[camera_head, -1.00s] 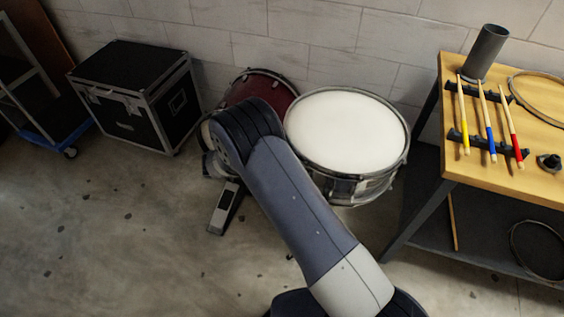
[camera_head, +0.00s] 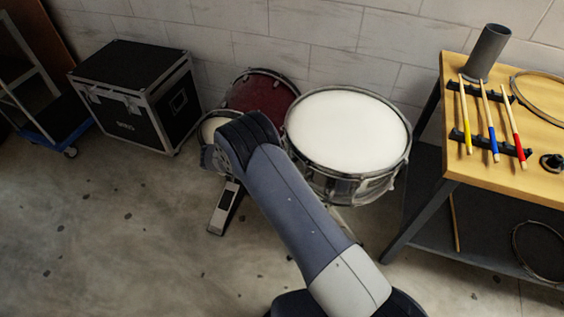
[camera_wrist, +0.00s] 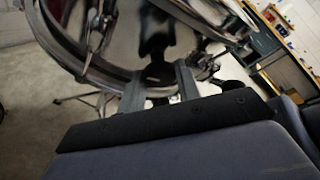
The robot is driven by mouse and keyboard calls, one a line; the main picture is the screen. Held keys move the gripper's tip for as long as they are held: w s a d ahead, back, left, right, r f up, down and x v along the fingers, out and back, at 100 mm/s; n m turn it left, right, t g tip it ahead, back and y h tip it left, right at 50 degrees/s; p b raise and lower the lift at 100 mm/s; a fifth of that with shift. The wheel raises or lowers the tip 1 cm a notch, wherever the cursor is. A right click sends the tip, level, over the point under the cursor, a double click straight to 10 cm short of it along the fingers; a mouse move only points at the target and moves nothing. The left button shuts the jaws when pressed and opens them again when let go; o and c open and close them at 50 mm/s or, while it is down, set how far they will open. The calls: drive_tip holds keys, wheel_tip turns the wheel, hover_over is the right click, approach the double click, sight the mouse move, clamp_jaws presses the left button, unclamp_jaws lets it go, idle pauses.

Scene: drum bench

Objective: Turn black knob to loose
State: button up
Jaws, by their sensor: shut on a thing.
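My gripper (camera_wrist: 160,82) shows in the wrist view, its two grey fingers shut on the black knob (camera_wrist: 157,74), close under a drum with a metal rim. The knob is partly hidden between the fingers, and its setting cannot be read. In the head view the white-topped snare drum (camera_head: 346,130) stands right of my arm. There, my arm hides the gripper and the knob.
A wooden bench (camera_head: 470,165) with drumsticks (camera_head: 488,122) and a grey cylinder (camera_head: 487,52) is at right. A maroon drum (camera_head: 262,92) and a pedal (camera_head: 224,207) are behind and left of my arm. A black case (camera_head: 137,97) stands by the wall.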

drive_tip(key=shift+f, duration=0.1)
idle(0.3)
drive_tip(key=o, duration=1)
drive_tip(key=shift+c, duration=0.2)
drive_tip(key=b+v, duration=0.1)
drive_tip(key=v, duration=0.9)
drive_tip(key=shift+a, duration=0.35)
drive_tip(key=shift+d, duration=0.1)
drive_tip(key=p+x, duration=0.1)
drive_tip(key=x, duration=0.9)
drive_tip(key=shift+d, duration=0.25)
